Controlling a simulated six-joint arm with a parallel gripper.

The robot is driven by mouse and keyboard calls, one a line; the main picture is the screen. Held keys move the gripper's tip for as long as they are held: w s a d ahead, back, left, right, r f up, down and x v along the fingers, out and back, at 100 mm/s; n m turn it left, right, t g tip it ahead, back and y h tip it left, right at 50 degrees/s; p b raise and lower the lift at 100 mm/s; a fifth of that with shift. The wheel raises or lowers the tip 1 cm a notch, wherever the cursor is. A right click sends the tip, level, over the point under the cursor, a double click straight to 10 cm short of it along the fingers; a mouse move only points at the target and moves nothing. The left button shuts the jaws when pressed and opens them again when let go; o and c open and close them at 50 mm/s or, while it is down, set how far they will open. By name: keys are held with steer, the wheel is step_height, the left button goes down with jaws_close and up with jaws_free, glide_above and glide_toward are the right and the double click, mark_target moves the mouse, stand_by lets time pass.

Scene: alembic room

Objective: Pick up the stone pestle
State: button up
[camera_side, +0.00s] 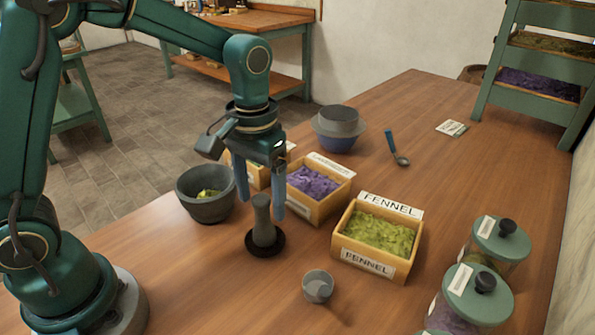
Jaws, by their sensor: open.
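The grey stone pestle (263,221) stands upright in a small dark round dish (265,246) on the wooden table. My gripper (260,205) points down above it. Its two blue fingers are open, one on the left and one on the right of the pestle's upper end in the picture. I cannot tell whether a finger touches the pestle.
A stone mortar (207,207) with green bits stands left of the pestle. A lavender box (323,206) and a fennel box (369,263) stand to the right. A small grey cup (318,287) is in front. Lidded jars (480,290) stand at right. The table's far right is mostly clear.

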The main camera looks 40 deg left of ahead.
mark_target(262, 216)
steer(key=shift+f, duration=2.25)
jaws_close()
